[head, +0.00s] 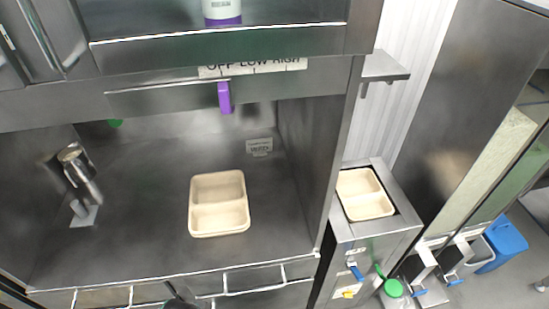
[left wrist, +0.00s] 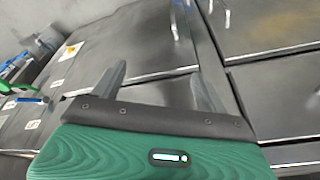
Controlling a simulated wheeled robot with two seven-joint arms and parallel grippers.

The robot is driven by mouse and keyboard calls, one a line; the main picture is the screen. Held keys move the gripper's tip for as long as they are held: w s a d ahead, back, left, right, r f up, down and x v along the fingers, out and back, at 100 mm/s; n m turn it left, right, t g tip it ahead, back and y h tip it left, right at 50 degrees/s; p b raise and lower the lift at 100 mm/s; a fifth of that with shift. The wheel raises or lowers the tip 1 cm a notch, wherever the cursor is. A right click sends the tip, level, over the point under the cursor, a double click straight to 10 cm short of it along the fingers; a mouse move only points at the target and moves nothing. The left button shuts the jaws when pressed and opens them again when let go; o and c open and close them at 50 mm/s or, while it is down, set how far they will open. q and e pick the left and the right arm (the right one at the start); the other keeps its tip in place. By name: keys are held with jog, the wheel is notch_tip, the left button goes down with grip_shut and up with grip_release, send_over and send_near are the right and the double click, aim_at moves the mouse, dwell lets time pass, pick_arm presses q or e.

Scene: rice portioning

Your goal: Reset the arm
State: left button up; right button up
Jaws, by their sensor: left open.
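My left gripper (left wrist: 157,85) shows in the left wrist view, with its two grey fingers spread apart and nothing between them. It points toward metal cabinet fronts. A small dark shape sits at the bottom edge of the head view, and I cannot tell what it is. My right gripper is in neither view.
A beige two-compartment tray (head: 219,204) stands empty on the steel counter (head: 130,220). A similar tray (head: 364,194) sits in a metal stand (head: 405,222) to the right. A metal dispenser (head: 78,178) is at the left, and a purple handle (head: 225,98) hangs above the counter. A blue bin (head: 503,242) is far right.

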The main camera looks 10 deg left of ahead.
pick_arm(q)
jog(key=s+f+g+b, duration=0.1)
jog(key=s+f+b, duration=0.15)
jog(key=f, duration=1.15)
jog(key=s+f+b, duration=0.2)
jog(key=s+f, duration=0.2)
jog(key=f, duration=1.1)
jog(key=s+a+f+g+b, duration=0.1)
jog(key=s+a+f+b, duration=0.2)
jog(key=s+f, duration=1.2)
jog(key=shift+s+a+f, duration=0.35)
jog(key=shift+a+f, duration=0.05)
jog(key=shift+f, duration=0.15)
